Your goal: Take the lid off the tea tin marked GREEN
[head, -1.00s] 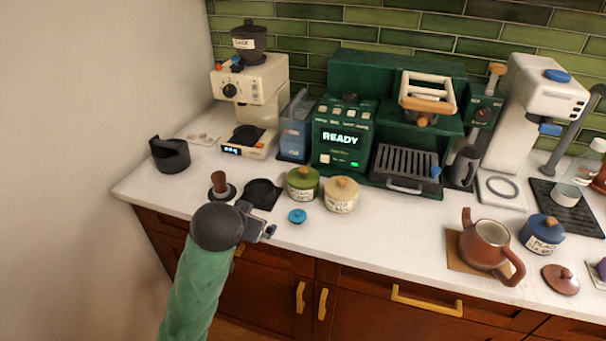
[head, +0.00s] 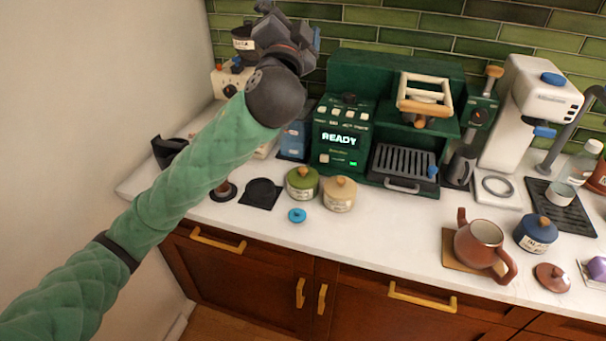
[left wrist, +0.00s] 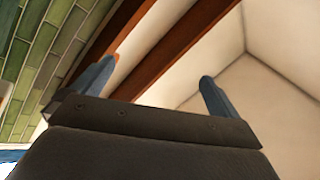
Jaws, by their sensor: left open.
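A green tea tin (head: 301,186) with its lid (head: 301,176) and wooden knob on stands on the counter, left of a lidded cream tin (head: 340,195). The green tin's label is too small to read. A blue tin (head: 535,234) with a dark-lettered label stands far right, also lidded. My left gripper (head: 290,25) is raised high in front of the grinder, well above the green tin and left of it. In the left wrist view its two fingers (left wrist: 152,78) are apart with nothing between them, facing the ceiling. My right gripper is not in view.
A green espresso machine (head: 392,125) stands behind the tins. A small blue disc (head: 297,215) lies in front of them; a black mat (head: 260,194) lies left. A brown teapot (head: 480,245) stands at right. The counter (head: 385,230) between tins and teapot is clear.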

